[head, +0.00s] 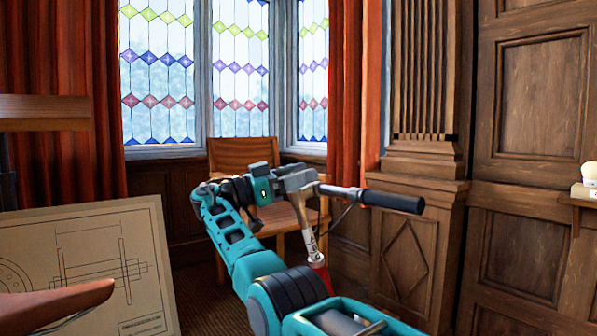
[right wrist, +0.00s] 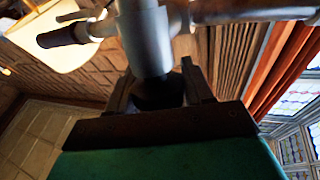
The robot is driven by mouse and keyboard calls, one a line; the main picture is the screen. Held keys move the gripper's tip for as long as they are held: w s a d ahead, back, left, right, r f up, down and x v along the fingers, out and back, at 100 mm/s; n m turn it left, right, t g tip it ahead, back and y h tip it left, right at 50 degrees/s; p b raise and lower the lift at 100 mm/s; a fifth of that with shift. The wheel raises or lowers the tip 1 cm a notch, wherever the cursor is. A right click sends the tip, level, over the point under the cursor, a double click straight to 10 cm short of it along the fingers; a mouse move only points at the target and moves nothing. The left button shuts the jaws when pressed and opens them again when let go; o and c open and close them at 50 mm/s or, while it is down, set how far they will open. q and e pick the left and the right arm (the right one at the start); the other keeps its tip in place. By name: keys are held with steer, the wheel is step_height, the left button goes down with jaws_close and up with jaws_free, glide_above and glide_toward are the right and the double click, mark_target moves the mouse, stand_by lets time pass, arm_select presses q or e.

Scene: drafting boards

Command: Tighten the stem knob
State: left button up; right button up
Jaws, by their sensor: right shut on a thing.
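The handlebar stem (head: 298,180) is silver and sits on top of a pale post (head: 308,232) above a red frame part. A handlebar with a black grip (head: 395,201) runs out to the right. My right gripper (head: 280,182) is at the stem's left side, its arm reaching up from below. In the right wrist view, my right gripper's fingers (right wrist: 160,88) are shut on a dark stem knob (right wrist: 158,96) at the end of the silver stem cylinder (right wrist: 146,40). The knob is hidden in the head view. My left gripper is not in view.
A brown saddle (head: 55,305) is at the lower left, in front of a drawing board (head: 100,262). A wooden chair (head: 240,158) stands behind my right gripper. Wood panelling (head: 540,140) closes off the right, with a white object (head: 588,180) on a ledge.

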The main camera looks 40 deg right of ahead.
stand_by(0.3)
steer(key=o, duration=0.9)
steer(key=shift+o, duration=0.3)
